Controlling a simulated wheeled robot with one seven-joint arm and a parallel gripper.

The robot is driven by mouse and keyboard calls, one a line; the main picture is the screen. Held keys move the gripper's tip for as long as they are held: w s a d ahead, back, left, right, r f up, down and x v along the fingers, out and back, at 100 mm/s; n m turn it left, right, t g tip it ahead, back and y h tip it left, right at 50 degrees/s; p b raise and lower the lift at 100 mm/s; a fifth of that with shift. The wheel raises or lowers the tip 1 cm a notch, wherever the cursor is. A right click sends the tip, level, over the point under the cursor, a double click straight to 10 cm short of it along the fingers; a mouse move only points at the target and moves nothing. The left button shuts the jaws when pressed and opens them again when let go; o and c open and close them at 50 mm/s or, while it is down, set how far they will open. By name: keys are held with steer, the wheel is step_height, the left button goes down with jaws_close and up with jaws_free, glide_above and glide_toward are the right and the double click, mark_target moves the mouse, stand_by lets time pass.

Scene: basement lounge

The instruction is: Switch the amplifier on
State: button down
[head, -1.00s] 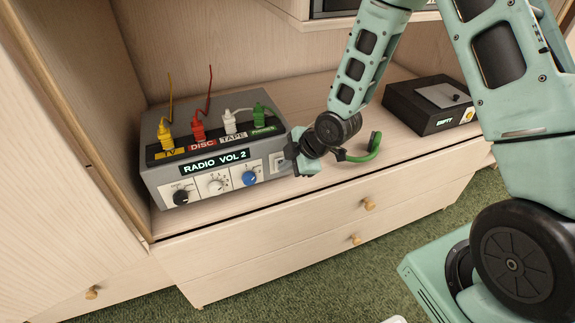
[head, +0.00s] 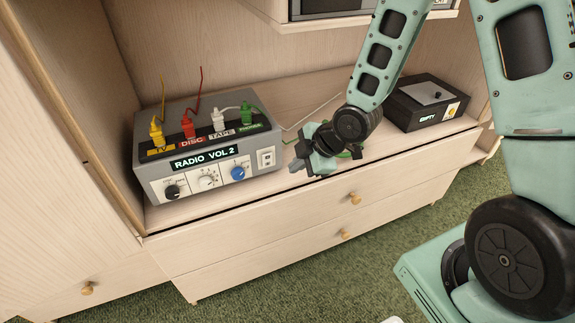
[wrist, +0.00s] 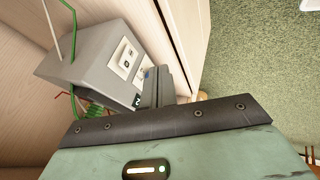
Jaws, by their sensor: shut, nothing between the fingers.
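The grey amplifier (head: 215,181) stands on the wooden shelf at the left. Its display (head: 205,157) is lit and reads RADIO VOL 2. A white switch plate (head: 266,158) sits at the right end of its front, unobstructed in the head view. The plate also shows in the wrist view (wrist: 124,60), on the grey amplifier side of that view. My gripper (head: 294,166) is shut and empty, just right of the amplifier with a small gap. The shut fingers show in the wrist view (wrist: 160,86). I cannot tell the switch's position.
Yellow, red, white and green plugs stand in the amplifier's top. A black knob (head: 173,191), a white knob (head: 207,181) and a blue knob (head: 238,173) line its front. A black box (head: 428,104) reading EMPTY stands at the right. A green curved item is mostly hidden behind my gripper.

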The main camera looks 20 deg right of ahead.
steer(key=shift+s+v, duration=0.25)
steer(key=shift+v, duration=0.8)
steer(key=shift+f, duration=0.1)
steer(key=s+a+r+m+g+h, duration=0.1)
steer(key=s+a+r+m+g, duration=0.15)
steer(key=s+r, duration=0.35)
steer(key=s+a+r+m+g+h, duration=0.1)
steer(key=s+a+r+m+h, duration=0.2)
steer(key=s, duration=0.5)
steer(key=s+a+r+m+g, duration=0.2)
steer(key=s+a+r+m, duration=0.25)
steer(key=s, duration=0.35)
step_height(320, 180, up, 17)
steer(key=p, duration=1.7)
steer(key=shift+n, duration=0.4)
